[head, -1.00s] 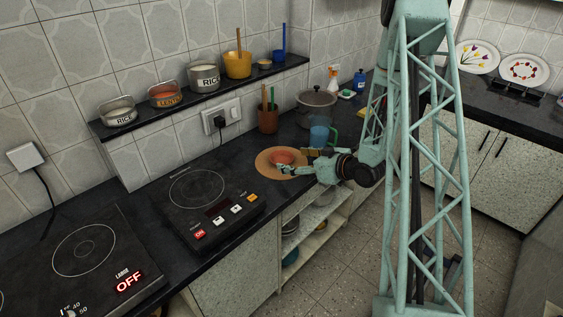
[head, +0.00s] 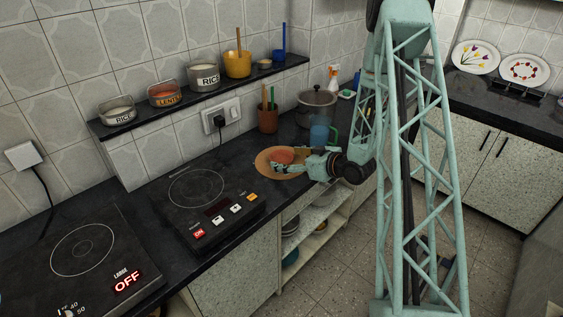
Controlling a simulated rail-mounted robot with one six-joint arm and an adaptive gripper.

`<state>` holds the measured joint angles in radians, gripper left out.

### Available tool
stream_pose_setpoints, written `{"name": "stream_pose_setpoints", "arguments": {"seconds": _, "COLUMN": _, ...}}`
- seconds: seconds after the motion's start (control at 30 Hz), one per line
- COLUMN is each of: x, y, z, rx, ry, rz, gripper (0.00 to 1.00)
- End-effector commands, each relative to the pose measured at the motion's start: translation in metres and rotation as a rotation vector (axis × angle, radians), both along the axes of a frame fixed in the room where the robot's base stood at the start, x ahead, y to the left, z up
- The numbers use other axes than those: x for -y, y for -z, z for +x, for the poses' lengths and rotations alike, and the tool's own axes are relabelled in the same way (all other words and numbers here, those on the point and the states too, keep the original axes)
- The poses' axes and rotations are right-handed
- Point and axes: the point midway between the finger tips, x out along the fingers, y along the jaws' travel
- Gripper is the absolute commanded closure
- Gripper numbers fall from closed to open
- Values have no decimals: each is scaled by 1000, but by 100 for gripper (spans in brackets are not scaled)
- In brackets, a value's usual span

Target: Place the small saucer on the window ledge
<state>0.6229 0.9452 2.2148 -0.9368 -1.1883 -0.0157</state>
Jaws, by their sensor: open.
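A small orange-red saucer (head: 282,154) sits on a round tan board (head: 263,164) on the black counter. My gripper (head: 284,165) is open at the near right side of the saucer, low over the board. Its fingers hide the saucer's near part, and I cannot tell whether they touch it. A raised black ledge (head: 140,126) runs along the tiled wall at the left and back; no window shows.
The ledge holds tins (head: 166,95), a yellow pot (head: 237,64) and a blue cup (head: 279,55). A brown utensil cup (head: 268,121), a steel pot (head: 317,106) and a blue-green mug (head: 320,134) stand behind the board. A cooktop (head: 209,204) lies to its left.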

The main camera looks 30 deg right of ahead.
Motion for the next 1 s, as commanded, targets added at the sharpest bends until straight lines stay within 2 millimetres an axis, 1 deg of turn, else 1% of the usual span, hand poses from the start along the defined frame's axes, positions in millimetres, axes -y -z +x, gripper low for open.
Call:
{"name": "stream_pose_setpoints", "arguments": {"seconds": 0.1, "x": -3, "y": 4, "z": 10, "rx": 1, "ry": -1, "rz": -2, "gripper": 28}}
{"name": "stream_pose_setpoints", "arguments": {"seconds": 0.23, "x": -5, "y": 6, "z": 15, "rx": 0, "ry": 0, "rz": 0, "gripper": 28}}
{"name": "stream_pose_setpoints", "arguments": {"seconds": 0.8, "x": -5, "y": 7, "z": 16, "rx": 1, "ry": 1, "rz": 0, "gripper": 28}}
{"name": "stream_pose_setpoints", "arguments": {"seconds": 0.83, "x": -5, "y": 7, "z": 16, "rx": 1, "ry": 1, "rz": 0, "gripper": 29}}
{"name": "stream_pose_setpoints", "arguments": {"seconds": 1.0, "x": -5, "y": 7, "z": 16, "rx": 1, "ry": 1, "rz": 0, "gripper": 45}}
